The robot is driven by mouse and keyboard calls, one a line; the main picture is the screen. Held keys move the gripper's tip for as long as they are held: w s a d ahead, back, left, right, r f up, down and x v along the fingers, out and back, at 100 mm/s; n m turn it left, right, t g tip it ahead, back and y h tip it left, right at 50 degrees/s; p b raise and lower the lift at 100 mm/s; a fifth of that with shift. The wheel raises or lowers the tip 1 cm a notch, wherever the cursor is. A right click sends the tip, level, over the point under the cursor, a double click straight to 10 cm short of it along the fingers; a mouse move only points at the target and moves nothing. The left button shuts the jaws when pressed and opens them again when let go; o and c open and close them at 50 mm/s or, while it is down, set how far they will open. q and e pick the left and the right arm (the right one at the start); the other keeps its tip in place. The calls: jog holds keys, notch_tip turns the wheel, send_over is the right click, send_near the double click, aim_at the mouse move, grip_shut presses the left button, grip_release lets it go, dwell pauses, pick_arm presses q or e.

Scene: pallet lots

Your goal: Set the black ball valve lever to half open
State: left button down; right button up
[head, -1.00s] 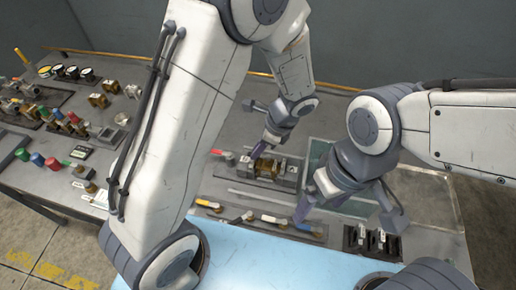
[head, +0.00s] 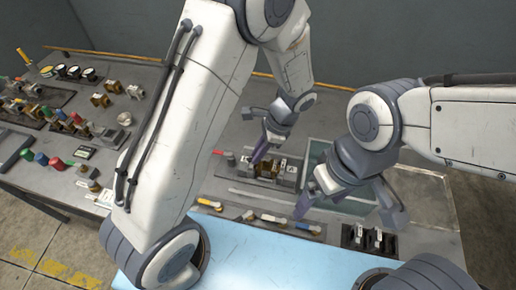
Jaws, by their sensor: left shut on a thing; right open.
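My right gripper (head: 303,207) is open and empty, in front and to the right of the valve assembly, above the bench near the row of small levers.
A row of small levers with yellow, orange and white handles (head: 270,219) lies in front. A shallow green-lined tray (head: 345,204) is behind my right gripper. Several gauges, valves and coloured knobs (head: 72,122) crowd the left.

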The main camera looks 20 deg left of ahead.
pick_arm(q)
jog(key=shift+s+d+n+g+h+p, duration=0.15)
jog(key=shift+n+g+p, duration=0.1)
jog(key=shift+n, duration=0.5)
jog(key=shift+s+d+n+g+h+p, duration=0.1)
jog(key=shift+s+n+g+h+p, duration=0.1)
jog(key=shift+n, duration=0.6)
jog(key=shift+s+d+n+g+h+p, duration=0.15)
jog(key=shift+n+p, duration=0.1)
jog(key=shift+n, duration=0.5)
jog(key=c, duration=0.8)
grip_release()
jog(key=shift+c, duration=0.2)
jog(key=b+v, duration=0.1)
jog(key=v, duration=0.9)
jog(key=shift+r+b, duration=0.2)
jog(key=shift+b, duration=0.1)
jog(key=shift+w, duration=0.1)
